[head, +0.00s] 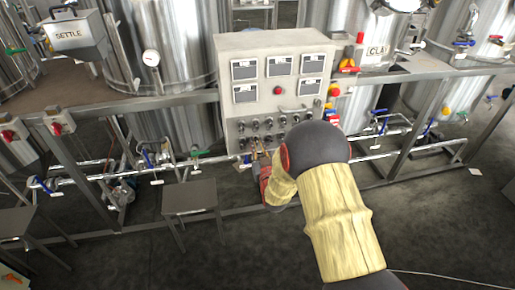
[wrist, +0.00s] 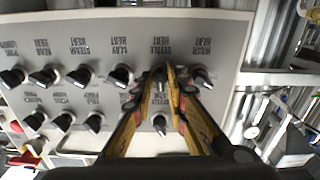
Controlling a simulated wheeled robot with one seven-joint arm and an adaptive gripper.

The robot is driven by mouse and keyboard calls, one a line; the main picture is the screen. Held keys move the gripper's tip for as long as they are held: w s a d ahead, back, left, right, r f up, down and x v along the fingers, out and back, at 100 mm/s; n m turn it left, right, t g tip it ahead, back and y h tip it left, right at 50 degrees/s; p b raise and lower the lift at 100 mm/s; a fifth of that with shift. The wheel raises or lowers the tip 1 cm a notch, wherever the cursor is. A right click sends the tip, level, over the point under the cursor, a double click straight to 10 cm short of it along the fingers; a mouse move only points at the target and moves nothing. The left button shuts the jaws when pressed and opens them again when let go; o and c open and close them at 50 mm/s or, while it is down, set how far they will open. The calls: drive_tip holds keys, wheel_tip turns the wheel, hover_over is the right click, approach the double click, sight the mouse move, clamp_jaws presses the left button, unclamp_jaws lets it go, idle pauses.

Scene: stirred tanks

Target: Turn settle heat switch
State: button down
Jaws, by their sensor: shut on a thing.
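The grey control panel (head: 262,112) stands ahead with rows of black rotary switches on its lower part. In the wrist view the panel appears upside down, and the settle heat switch (wrist: 159,80) sits at its label "SETTLE HEAT" (wrist: 161,46). My gripper (wrist: 161,76) has its two yellow-sided fingers on either side of this switch, shut on it. In the head view my gripper (head: 257,157) reaches the lower edge of the panel, and my arm hides part of it. The switch's pointer direction is hard to read between the fingers.
Neighbouring switches stand close by: the clay heat switch (wrist: 121,76), one on the other side (wrist: 202,77) and one in the other row (wrist: 160,123). A red emergency button (head: 334,90) is on the panel's right side. A small table (head: 190,197) stands left.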

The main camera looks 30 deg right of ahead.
drive_tip(key=n+b, duration=0.2)
drive_tip(key=n, duration=0.3)
drive_tip(key=shift+n, duration=0.3)
drive_tip(key=n, duration=0.5)
drive_tip(key=shift+n, duration=0.3)
drive_tip(key=c, duration=2)
unclamp_jaws()
drive_tip(key=shift+o, duration=0.2)
drive_tip(key=v, duration=1.2)
